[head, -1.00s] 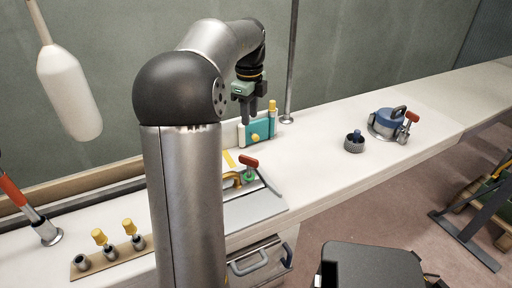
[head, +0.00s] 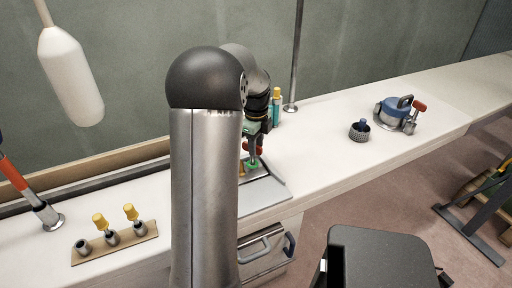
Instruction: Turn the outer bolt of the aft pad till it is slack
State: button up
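My gripper (head: 255,146) points down at the red-handled tool (head: 262,149) on the grey plate (head: 272,194). Red shows on both sides of the fingers, and a green part (head: 253,167) shows just below them. The fingers overlap the handle in this view; I cannot tell whether they are closed on it. My arm hides the left part of the plate and most of the yellow piece (head: 242,170) beside the tool. I cannot pick out the aft pad or its outer bolt with certainty.
A wooden rack (head: 142,238) with yellow-topped tools stands at the front left. A dark knurled cup (head: 359,132) and a blue-topped device (head: 395,110) stand to the right. The bench between is clear.

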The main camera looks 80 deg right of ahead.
jog(key=shift+f, duration=0.5)
jog(key=shift+c, duration=0.3)
grip_shut()
